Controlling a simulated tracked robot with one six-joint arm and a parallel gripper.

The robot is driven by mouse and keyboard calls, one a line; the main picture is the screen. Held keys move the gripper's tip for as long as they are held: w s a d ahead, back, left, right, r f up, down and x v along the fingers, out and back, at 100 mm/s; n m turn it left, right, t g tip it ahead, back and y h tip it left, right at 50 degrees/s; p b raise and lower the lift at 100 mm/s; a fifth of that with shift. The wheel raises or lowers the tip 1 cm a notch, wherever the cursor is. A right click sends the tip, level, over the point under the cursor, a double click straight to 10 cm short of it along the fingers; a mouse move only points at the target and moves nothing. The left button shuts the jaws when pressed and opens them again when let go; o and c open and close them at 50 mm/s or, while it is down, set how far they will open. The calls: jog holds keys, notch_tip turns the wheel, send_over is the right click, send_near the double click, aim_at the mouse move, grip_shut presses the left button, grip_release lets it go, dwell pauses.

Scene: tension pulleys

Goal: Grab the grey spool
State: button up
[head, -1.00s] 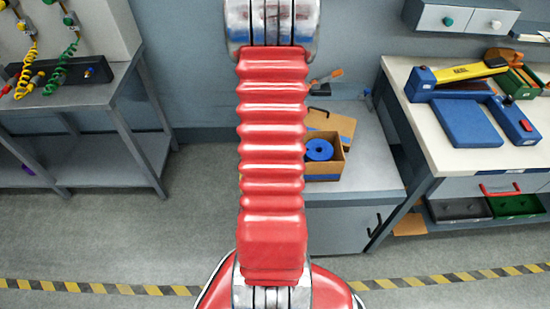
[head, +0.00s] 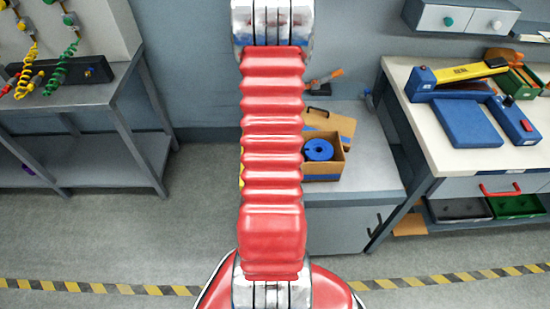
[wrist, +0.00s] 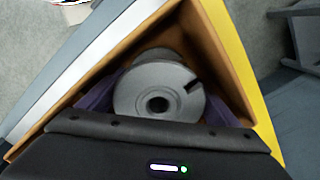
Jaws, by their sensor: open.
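The grey spool (wrist: 160,92) lies in an open, brown-walled bin in the wrist view, its round face with a centre hole and a dark slot turned toward the camera. A smaller grey rounded part shows just behind it. My gripper (wrist: 160,128) shows as a dark body with a lit indicator along the bottom, close in front of the spool, and is open. Purple parts show at both sides of the spool; I cannot tell whether they are fingers or other things. The spool's lower edge is hidden. In the head view my arm hides the gripper and the grey spool.
The bin has a yellow edge (wrist: 235,60) on the right and a pale blue-grey edge on the left. In the head view a cardboard box (head: 325,171) with a blue spool (head: 318,150) stands right of my arm. Workbenches stand left and right.

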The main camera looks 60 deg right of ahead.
jog(key=shift+c, duration=0.3)
jog(key=c, duration=1.4)
jog(key=shift+o, duration=0.2)
jog(key=shift+r, duration=0.15)
notch_tip(320, 180, up, 18)
